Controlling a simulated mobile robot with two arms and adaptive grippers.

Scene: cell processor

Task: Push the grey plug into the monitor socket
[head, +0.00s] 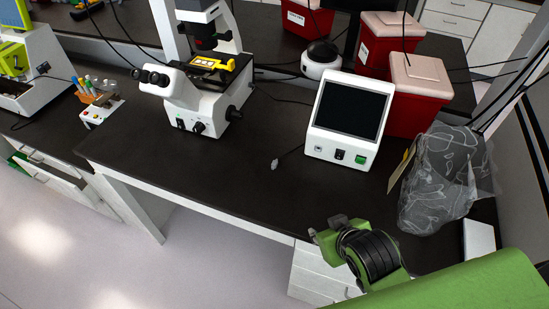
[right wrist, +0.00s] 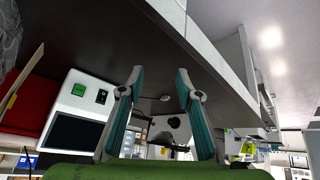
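The grey plug (head: 274,164) lies on the dark bench, left of the white monitor (head: 313,135), with a thin dark cable running up behind it. The monitor's lower front has a small grey port (head: 318,149) at the left, a black switch (head: 339,154) and a green part (head: 361,159). I cannot tell for sure which is the socket. My right gripper (head: 325,226) is over the bench's front edge, apart from the plug. In the right wrist view the gripper (right wrist: 161,76) is open and empty, with the plug (right wrist: 165,98) visible beyond, between its fingers. My left gripper is out of view.
A microscope (head: 190,95) stands left of the monitor. Red bins (head: 415,108) stand behind it. A clear crumpled bag (head: 445,185) and a tan card (head: 401,168) are at right. The bench (head: 215,180) around the plug is clear.

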